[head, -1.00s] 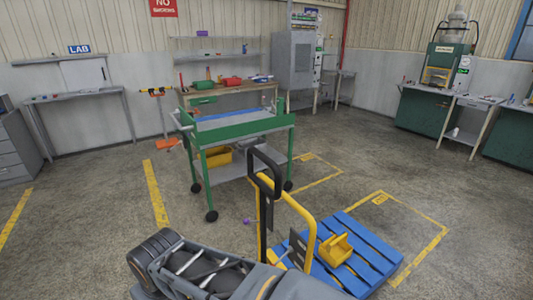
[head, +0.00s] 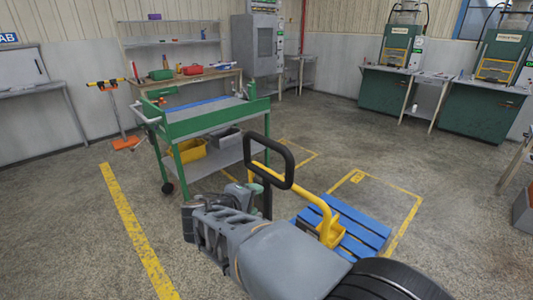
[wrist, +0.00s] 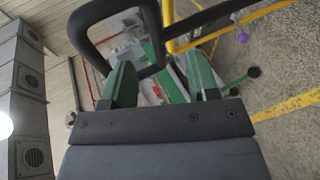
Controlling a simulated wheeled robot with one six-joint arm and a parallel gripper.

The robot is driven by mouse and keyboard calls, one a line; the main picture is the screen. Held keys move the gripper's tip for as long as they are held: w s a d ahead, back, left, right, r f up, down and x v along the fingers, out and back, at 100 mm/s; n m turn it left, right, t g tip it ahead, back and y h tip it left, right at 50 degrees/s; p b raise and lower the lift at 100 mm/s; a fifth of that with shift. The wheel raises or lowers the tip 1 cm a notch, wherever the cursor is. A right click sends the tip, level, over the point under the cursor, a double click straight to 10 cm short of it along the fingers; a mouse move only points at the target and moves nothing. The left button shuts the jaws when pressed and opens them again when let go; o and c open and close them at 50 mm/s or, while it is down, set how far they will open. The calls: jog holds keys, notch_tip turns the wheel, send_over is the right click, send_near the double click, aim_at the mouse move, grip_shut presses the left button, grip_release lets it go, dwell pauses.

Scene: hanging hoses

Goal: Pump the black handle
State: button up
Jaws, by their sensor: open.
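The black handle (head: 290,165) is an upright loop on top of the pallet jack's yellow bar (head: 312,198). It stands in front of the green cart. My gripper (head: 250,187) has two green fingers and is just left of the loop's lower part, partly hidden by my wrist. In the wrist view the handle (wrist: 78,25) curves across the upper left, close beyond the fingers. My gripper (wrist: 160,75) is open there with nothing clearly between its fingers. I cannot tell whether a finger touches the handle.
The green cart (head: 185,128) with a yellow bin (head: 190,151) stands behind the handle. A purple knob (wrist: 242,37) shows in the wrist view. Floor with a yellow line (head: 130,215) is clear at left.

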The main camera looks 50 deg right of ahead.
aim_at(265, 145)
jog(key=w+d+r+n+t+h, duration=0.1)
jog(key=w+d+r+h, duration=0.1)
jog(key=d, duration=0.3)
jog(key=w+d+r+n+t+h, duration=0.1)
jog(key=w+d+r+t+h, duration=0.1)
jog(key=w+d+r, duration=0.1)
jog(key=w+d+r+n+t+h, duration=0.1)
jog(key=w+d+r+h, duration=0.1)
jog(key=w+d, duration=0.2)
jog(key=shift+d+r+b, duration=0.15)
jog(key=shift+d+b, duration=0.05)
jog(key=shift+d, duration=0.75)
jog(key=shift+d+r+b, duration=0.15)
jog(key=shift+d, duration=0.8)
jog(key=shift+c, duration=0.3)
grip_shut()
